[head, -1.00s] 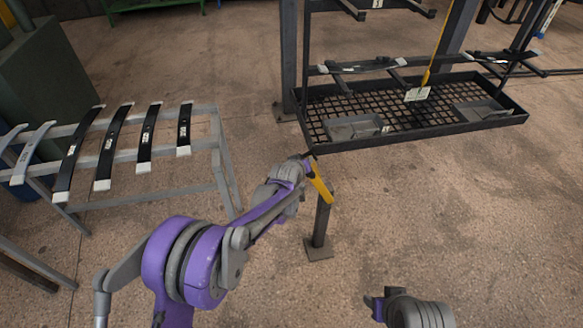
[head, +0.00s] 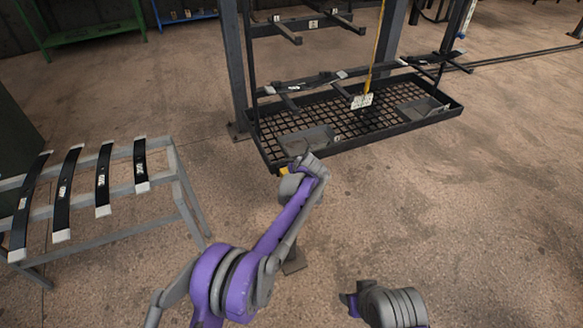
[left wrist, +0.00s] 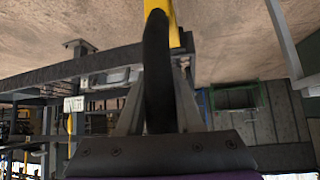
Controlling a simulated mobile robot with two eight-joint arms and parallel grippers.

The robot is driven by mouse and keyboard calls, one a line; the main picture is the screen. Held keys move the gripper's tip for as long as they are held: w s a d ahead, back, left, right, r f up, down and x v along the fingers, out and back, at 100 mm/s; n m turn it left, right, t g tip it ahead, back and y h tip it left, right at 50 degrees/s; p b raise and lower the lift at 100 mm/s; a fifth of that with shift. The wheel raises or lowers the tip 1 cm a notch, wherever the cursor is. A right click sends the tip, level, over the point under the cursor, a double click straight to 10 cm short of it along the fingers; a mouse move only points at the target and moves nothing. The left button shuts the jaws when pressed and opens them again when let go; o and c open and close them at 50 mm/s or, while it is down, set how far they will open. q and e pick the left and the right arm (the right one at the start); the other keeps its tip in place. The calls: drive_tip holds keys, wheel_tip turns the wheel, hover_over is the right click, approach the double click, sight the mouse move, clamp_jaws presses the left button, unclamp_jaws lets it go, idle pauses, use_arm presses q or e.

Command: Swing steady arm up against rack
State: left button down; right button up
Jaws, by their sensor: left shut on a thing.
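The steady arm is a yellow bar (head: 284,171), mostly hidden behind my left gripper in the head view. Its yellow part also shows at the top of the left wrist view (left wrist: 175,30). My left gripper (head: 291,169) is at the near left corner of the rack's tray and shut on the arm. In the left wrist view a black curved piece (left wrist: 157,70) lies between its fingers. The rack (head: 370,142) is a black frame with a mesh-floored tray. My right gripper is not in view; only a grey and purple part of my right arm shows at bottom right.
A short floor post (head: 293,260) stands below the left forearm, mostly hidden. A grey stand (head: 125,234) with several dark leaf springs is at left. A yellow pole (head: 377,45) with a white tag (head: 362,101) stands at the rack. Floor at right is clear.

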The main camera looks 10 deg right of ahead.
use_arm(q)
drive_tip(key=shift+d, duration=0.25)
drive_tip(key=c, duration=0.9)
unclamp_jaws()
drive_tip(key=o, duration=0.3)
drive_tip(key=shift+d+f, duration=0.15)
drive_tip(key=v, duration=1.1)
drive_tip(key=shift+w, duration=0.1)
